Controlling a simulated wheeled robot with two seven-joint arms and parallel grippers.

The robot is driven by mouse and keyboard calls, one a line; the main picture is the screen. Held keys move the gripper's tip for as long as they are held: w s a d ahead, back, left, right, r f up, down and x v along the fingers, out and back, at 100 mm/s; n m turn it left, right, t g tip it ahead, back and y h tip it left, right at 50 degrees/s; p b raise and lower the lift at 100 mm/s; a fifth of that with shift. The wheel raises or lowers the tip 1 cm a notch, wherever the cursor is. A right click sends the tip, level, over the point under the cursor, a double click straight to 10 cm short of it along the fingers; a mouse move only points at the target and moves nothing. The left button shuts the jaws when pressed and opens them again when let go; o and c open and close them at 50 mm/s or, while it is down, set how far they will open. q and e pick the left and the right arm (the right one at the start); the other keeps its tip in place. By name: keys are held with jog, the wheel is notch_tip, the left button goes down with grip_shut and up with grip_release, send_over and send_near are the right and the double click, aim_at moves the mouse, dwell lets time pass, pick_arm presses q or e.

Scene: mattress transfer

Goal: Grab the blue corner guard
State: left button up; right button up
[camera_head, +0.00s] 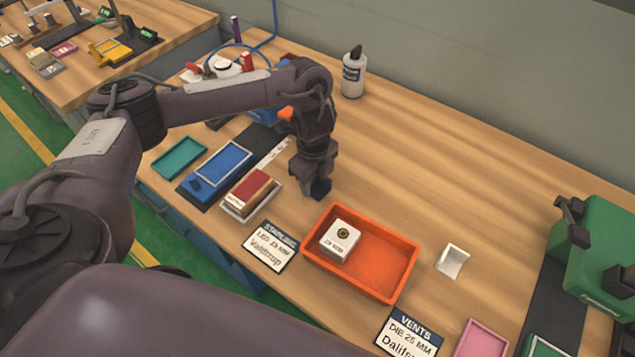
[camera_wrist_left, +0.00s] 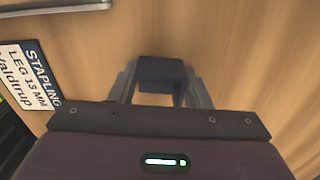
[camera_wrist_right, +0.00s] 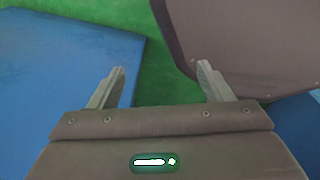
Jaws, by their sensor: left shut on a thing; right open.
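The blue corner guard (camera_wrist_left: 161,73) is between the fingers of my left gripper (camera_wrist_left: 160,92) in the left wrist view. It looks dark navy there. In the head view my left gripper (camera_head: 314,188) points down over the bench, with the dark blue guard (camera_head: 321,188) at its fingertips. It is shut on the guard. I cannot tell whether the guard touches the wood. My right gripper (camera_wrist_right: 160,85) is open and empty in the right wrist view, over a green floor beside a blue surface. It does not show in the head view.
An orange tray (camera_head: 395,285) holding a white block (camera_head: 340,239) stands just right of my left gripper. A white corner piece (camera_head: 453,260) lies beyond it. A label card (camera_head: 270,246) and a red-topped block (camera_head: 252,189) are nearby.

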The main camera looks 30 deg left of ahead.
pick_arm(q)
jog(key=shift+c, duration=0.8)
jog(key=shift+r, duration=0.1)
